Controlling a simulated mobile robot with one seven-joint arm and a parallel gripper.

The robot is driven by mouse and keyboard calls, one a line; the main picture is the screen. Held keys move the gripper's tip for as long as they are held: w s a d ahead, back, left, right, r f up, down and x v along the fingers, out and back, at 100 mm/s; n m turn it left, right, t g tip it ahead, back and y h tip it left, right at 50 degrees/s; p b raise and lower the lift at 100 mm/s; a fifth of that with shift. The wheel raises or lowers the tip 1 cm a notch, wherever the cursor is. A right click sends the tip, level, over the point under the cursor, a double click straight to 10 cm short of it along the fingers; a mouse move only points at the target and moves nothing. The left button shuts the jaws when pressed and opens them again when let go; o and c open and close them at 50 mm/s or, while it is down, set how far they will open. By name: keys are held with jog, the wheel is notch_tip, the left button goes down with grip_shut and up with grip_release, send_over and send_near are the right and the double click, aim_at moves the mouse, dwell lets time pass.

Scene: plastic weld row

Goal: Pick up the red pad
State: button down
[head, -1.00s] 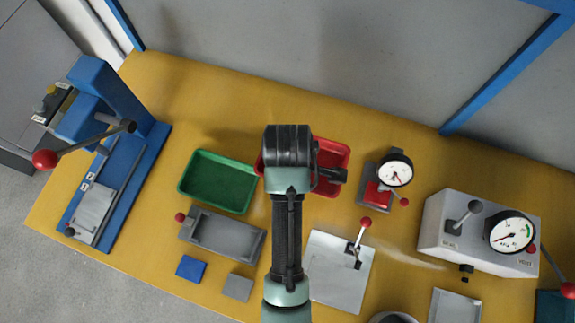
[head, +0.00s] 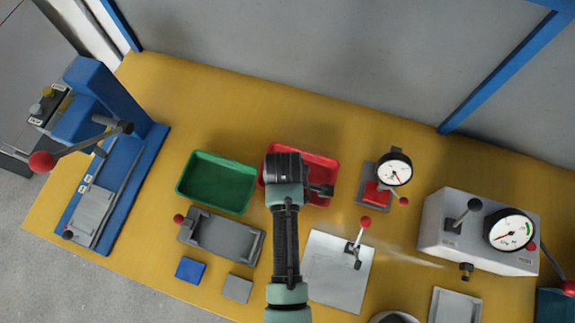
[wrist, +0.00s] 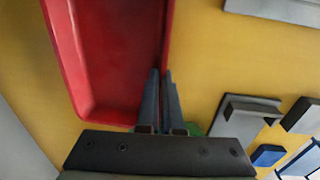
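The red pad (head: 377,194) lies on the small dial gauge stand, under the round gauge, right of the red tray in the head view. It is not seen in the wrist view. My gripper (head: 327,189) is over the red tray, left of the pad and apart from it. In the wrist view my gripper (wrist: 161,73) has its two fingers close together with nothing between them, above the red tray's edge.
The red tray (head: 318,164) and green tray (head: 217,182) look empty. A blue pad (head: 190,269) and grey pad (head: 237,288) lie at the front. A grey fixture (head: 222,233), lever plate (head: 335,275), gauge box (head: 480,232) and blue press (head: 120,185) stand around.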

jog(key=shift+f, duration=0.1)
jog(key=c, duration=1.4)
grip_release()
jog(key=shift+c, duration=0.2)
jog(key=o, duration=0.4)
jog(key=shift+c, duration=0.2)
